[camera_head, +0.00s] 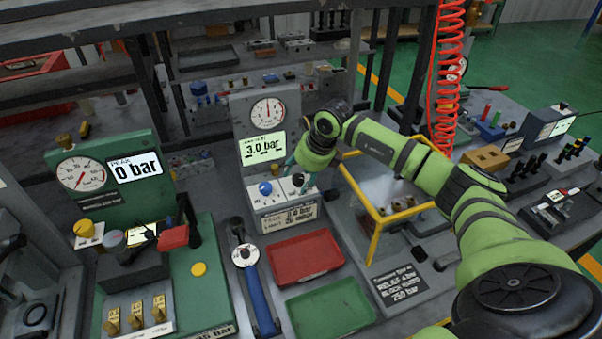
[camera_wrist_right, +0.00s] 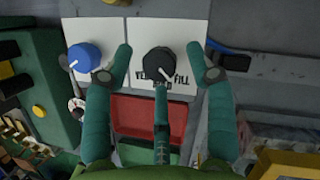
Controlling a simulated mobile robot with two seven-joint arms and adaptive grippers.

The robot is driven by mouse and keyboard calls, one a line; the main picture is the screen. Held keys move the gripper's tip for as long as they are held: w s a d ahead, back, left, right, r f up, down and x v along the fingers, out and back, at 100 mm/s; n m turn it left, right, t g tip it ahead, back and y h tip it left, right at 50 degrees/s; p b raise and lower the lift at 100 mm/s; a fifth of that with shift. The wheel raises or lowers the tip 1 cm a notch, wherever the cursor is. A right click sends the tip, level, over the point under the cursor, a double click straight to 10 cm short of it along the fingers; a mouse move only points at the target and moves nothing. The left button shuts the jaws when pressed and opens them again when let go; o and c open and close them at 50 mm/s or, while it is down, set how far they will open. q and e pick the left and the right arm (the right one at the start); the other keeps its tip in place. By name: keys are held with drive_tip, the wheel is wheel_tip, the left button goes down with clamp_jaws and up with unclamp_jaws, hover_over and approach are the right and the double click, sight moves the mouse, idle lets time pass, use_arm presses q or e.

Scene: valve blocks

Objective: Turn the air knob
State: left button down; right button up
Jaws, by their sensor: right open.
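A grey panel (camera_head: 240,115) carries a blue knob (camera_head: 265,188) and a black knob (camera_head: 297,180) on white plates. In the right wrist view the black knob (camera_wrist_right: 158,65) has a white pointer line toward the lower right and a partly covered label reading like "VENT FILL". The blue knob (camera_wrist_right: 84,57) is to its left. No label readable here says which is the air knob. My right gripper (camera_head: 298,173) is at the black knob. Its teal fingers (camera_wrist_right: 159,60) are open, on either side of the black knob with gaps. My left gripper is not in view.
The panel's display (camera_head: 262,147) reads 3.0 bar. A red tray (camera_head: 305,258) and a green tray (camera_head: 330,307) lie in front. A yellow-framed guard (camera_head: 374,218) stands right of the panel, under my right arm. A green gauge block (camera_head: 110,178) stands at left.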

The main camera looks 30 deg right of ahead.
drive_tip(key=c, duration=1.1)
drive_tip(key=shift+m, duration=0.4)
drive_tip(key=m+h+b, duration=0.1)
drive_tip(key=m, duration=0.2)
drive_tip(key=shift+a+m+h+b, duration=0.2)
drive_tip(key=shift+m+h+b, duration=0.1)
drive_tip(key=shift+h+b, duration=0.1)
drive_tip(key=m+h+b, duration=0.1)
drive_tip(key=m+b, duration=0.1)
drive_tip(key=m, duration=0.2)
drive_tip(key=shift+w+a, duration=0.1)
drive_tip(key=shift+r+m+h, duration=0.1)
drive_tip(key=shift+m+h, duration=0.2)
drive_tip(key=shift+m, duration=0.1)
drive_tip(key=o, duration=1.1)
